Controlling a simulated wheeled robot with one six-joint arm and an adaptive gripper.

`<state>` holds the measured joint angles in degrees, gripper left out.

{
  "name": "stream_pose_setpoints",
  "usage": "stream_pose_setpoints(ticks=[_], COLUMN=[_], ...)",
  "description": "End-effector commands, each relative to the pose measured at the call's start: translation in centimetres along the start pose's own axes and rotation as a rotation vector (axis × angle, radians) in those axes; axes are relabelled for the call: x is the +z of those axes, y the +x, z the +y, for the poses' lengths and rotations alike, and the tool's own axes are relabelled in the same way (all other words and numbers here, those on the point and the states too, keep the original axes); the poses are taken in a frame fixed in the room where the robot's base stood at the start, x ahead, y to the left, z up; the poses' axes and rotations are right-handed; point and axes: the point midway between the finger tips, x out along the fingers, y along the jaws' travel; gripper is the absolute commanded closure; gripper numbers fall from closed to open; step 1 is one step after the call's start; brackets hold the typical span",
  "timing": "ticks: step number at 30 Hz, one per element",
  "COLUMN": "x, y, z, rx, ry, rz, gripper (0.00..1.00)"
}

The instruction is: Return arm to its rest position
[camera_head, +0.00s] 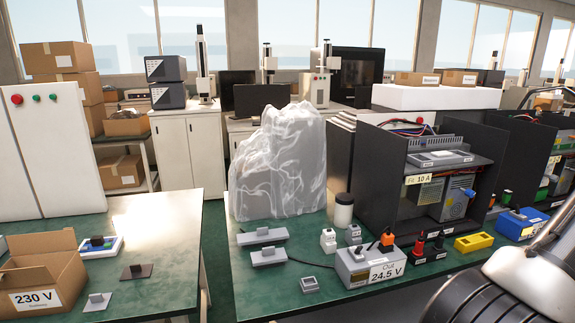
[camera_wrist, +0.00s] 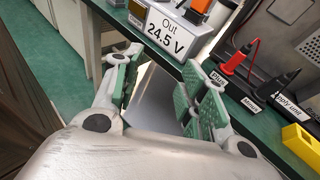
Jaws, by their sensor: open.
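My gripper (camera_wrist: 160,92) shows in the wrist view with its two green-padded fingers spread apart and nothing between them. It is in front of the green bench's front edge, below the grey box marked "Out 24.5 V" (camera_wrist: 168,32). In the head view, part of my arm fills the lower right corner, and the gripper's fingers do not show there. The same "Out 24.5 V" box (camera_head: 352,270) stands at the front of the right bench.
Red and black probes (camera_head: 418,246) and a yellow block (camera_head: 473,242) stand right of the box. Dark equipment housings (camera_head: 378,180) rise behind. A plastic-covered object (camera_head: 280,165) stands left. A carton marked "230 V" (camera_head: 40,290) sits on the left bench. A gap separates the benches.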

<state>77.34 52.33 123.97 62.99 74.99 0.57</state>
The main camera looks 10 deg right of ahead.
Motion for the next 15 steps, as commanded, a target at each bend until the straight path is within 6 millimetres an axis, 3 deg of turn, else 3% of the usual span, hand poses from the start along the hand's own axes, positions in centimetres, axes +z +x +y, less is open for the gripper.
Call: stream_pose_setpoints(ticks=[3,9,15], x=[2.4,6.7,11.4], y=[-0.6,-2.7,-5.0], z=[2.8,6.6,7.6], rx=[0.202,0.589,0.927], ry=[-0.145,-0.491,-0.914], rz=[0.098,0.302,0.502], gripper=[0.58,0.58,0.58])
